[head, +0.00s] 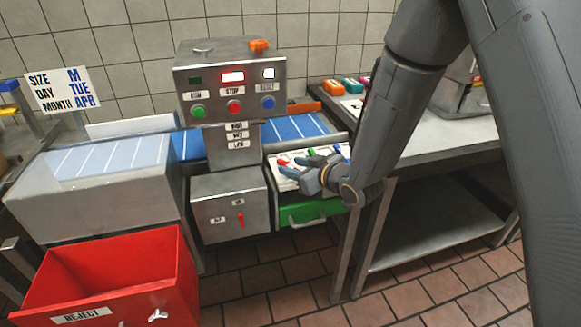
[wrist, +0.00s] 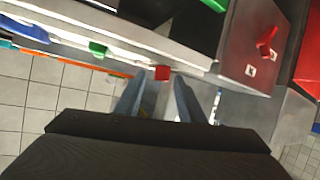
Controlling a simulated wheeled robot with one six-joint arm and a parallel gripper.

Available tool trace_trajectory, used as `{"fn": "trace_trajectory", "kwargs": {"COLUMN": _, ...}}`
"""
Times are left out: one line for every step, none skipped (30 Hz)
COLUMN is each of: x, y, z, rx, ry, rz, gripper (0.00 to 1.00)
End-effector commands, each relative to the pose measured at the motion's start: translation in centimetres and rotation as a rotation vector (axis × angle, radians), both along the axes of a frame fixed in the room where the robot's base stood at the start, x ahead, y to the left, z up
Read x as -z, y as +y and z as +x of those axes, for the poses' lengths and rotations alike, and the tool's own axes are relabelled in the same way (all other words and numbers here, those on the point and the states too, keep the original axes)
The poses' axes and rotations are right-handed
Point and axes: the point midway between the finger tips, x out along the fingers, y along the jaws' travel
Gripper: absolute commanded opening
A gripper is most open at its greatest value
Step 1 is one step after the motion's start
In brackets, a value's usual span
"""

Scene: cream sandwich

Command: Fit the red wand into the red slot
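A small red piece (head: 283,162) shows at the white tray on the work table, by my fingertips; it may be the end of the red wand. In the wrist view the red piece (wrist: 162,73) sits between and just beyond my two fingers, with a gap on both sides. My gripper (head: 290,167) is low over the tray, fingers apart; in the wrist view its fingers (wrist: 160,90) also stand apart with nothing clamped between them. I cannot make out a red slot for certain. My gripper hides part of the tray.
A green drawer (head: 310,211) is below the tray, beside a steel cabinet (head: 225,205) with a red lever. A red reject bin (head: 110,275) stands at front left.

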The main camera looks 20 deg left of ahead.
Motion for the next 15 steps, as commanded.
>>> {"fn": "trace_trajectory", "kwargs": {"x": 0.2, "y": 0.5, "z": 0.4, "rx": 0.0, "ry": 0.001, "rz": 0.001, "gripper": 0.36}}
{"fn": "trace_trajectory", "kwargs": {"x": 0.3, "y": 0.7, "z": 0.7, "rx": 0.001, "ry": 0.0, "rz": 0.0, "gripper": 0.36}}
{"fn": "trace_trajectory", "kwargs": {"x": 0.5, "y": 1.0, "z": 0.9, "rx": 0.001, "ry": 0.001, "rz": 0.0, "gripper": 0.36}}
{"fn": "trace_trajectory", "kwargs": {"x": 0.6, "y": 1.2, "z": 1.1, "rx": 0.002, "ry": 0.0, "rz": 0.0, "gripper": 0.36}}
{"fn": "trace_trajectory", "kwargs": {"x": 0.7, "y": 1.3, "z": 1.2, "rx": 0.002, "ry": 0.0, "rz": 0.0, "gripper": 0.36}}
{"fn": "trace_trajectory", "kwargs": {"x": 0.8, "y": 1.4, "z": 1.3, "rx": 0.002, "ry": 0.0, "rz": 0.0, "gripper": 0.36}}
{"fn": "trace_trajectory", "kwargs": {"x": 0.8, "y": 1.5, "z": 1.4, "rx": 0.002, "ry": 0.001, "rz": 0.0, "gripper": 0.36}}
{"fn": "trace_trajectory", "kwargs": {"x": 0.9, "y": 1.5, "z": 1.4, "rx": 0.004, "ry": 0.001, "rz": 0.0, "gripper": 0.36}}
{"fn": "trace_trajectory", "kwargs": {"x": 0.9, "y": 1.5, "z": 1.5, "rx": 0.004, "ry": 0.001, "rz": 0.0, "gripper": 0.36}}
{"fn": "trace_trajectory", "kwargs": {"x": 0.9, "y": 1.5, "z": 1.5, "rx": 0.004, "ry": 0.001, "rz": 0.0, "gripper": 0.36}}
{"fn": "trace_trajectory", "kwargs": {"x": 0.9, "y": 1.5, "z": 1.5, "rx": 0.004, "ry": 0.001, "rz": 0.0, "gripper": 0.36}}
{"fn": "trace_trajectory", "kwargs": {"x": 0.9, "y": 1.5, "z": 1.5, "rx": 0.004, "ry": 0.001, "rz": 0.0, "gripper": 0.36}}
{"fn": "trace_trajectory", "kwargs": {"x": 0.9, "y": 1.5, "z": 1.5, "rx": 0.004, "ry": 0.001, "rz": 0.0, "gripper": 0.36}}
{"fn": "trace_trajectory", "kwargs": {"x": 0.9, "y": 1.5, "z": 1.5, "rx": 0.004, "ry": 0.001, "rz": 0.0, "gripper": 0.34}}
{"fn": "trace_trajectory", "kwargs": {"x": 0.9, "y": 1.5, "z": 1.5, "rx": 0.004, "ry": 0.001, "rz": 0.0, "gripper": 0.28}}
